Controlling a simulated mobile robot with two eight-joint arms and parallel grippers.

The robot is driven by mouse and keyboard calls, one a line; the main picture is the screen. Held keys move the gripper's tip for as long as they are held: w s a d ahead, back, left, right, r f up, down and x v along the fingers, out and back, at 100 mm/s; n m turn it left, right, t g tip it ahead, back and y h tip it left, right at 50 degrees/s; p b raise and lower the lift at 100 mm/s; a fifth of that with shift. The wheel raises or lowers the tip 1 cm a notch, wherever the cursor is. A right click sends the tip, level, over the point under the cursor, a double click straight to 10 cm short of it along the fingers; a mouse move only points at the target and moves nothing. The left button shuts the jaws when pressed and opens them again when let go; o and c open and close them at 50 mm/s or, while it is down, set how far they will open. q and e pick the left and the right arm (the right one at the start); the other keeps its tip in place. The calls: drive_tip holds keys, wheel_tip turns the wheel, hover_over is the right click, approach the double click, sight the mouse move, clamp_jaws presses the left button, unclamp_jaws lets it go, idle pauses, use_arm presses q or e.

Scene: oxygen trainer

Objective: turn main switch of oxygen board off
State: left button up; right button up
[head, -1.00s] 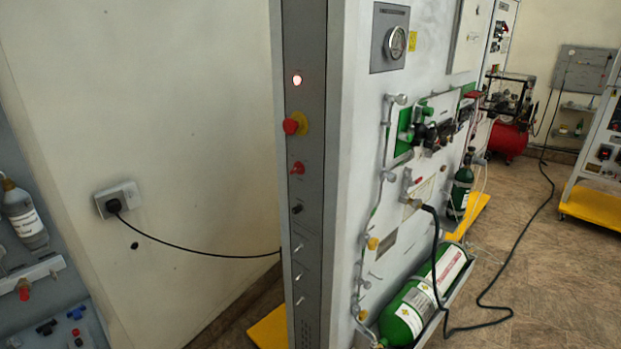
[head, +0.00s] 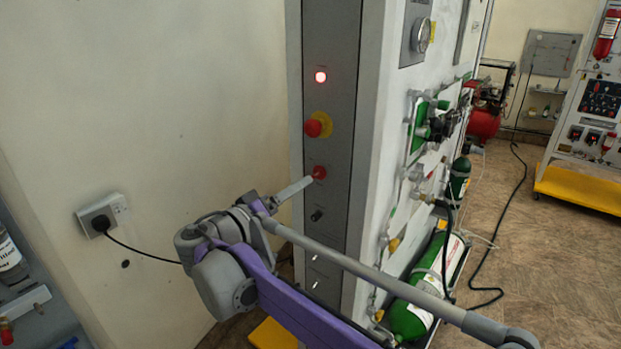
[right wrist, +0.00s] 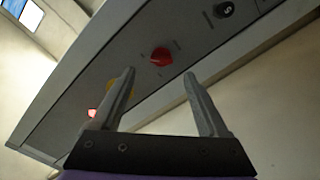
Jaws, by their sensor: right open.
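The oxygen board's narrow grey side panel (head: 335,135) carries a red rotary switch (head: 319,172), which also shows in the right wrist view (right wrist: 161,57). My right gripper (head: 308,181) is at the panel, with one light grey finger showing in the head view beside the red switch. In the right wrist view my right gripper (right wrist: 159,73) is open, and the red switch shows between and just beyond its fingertips. Contact with the switch cannot be told. The lamp (head: 320,76) at the top of the panel is lit. My left gripper is not in view.
A red push button on a yellow collar (head: 318,125) sits above the switch, and a black knob (head: 317,215) below it. Green cylinders (head: 415,305) and pipes line the board's front. A wall socket (head: 103,214) with a black cable is at left.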

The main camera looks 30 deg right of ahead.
sight(314, 176)
drive_tip(key=x, duration=0.6)
drive_tip(key=shift+w+d, duration=0.1)
drive_tip(key=shift+w, duration=0.1)
clamp_jaws()
